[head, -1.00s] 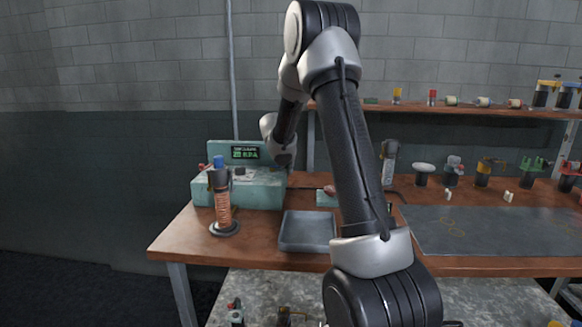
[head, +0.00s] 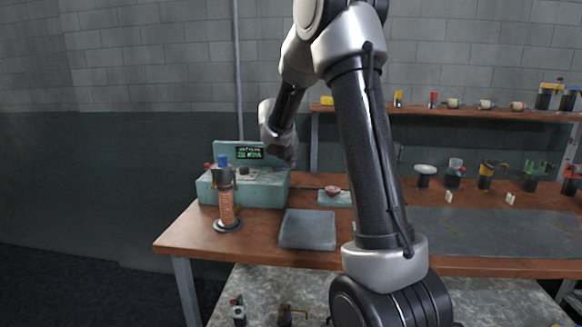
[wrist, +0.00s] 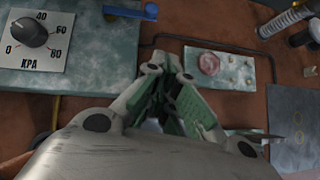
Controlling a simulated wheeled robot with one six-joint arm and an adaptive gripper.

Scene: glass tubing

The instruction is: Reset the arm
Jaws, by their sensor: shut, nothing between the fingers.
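My arm (head: 365,150) rises from the lower right, bends above the bench and comes down at its left side. My gripper (wrist: 174,88) shows in the wrist view with its green-padded fingers together and nothing held. It is above the bench, between the teal pressure unit and a small teal block. In the head view its fingers cannot be made out beside the wrist (head: 278,135).
The teal pressure unit (head: 262,190) has a dial (wrist: 36,38) marked KPA. A clamped coil column (head: 226,200), a grey tray (head: 307,229) and a teal block with a red button (head: 333,197) are nearby. A shelf (head: 450,112) and several tools stand right.

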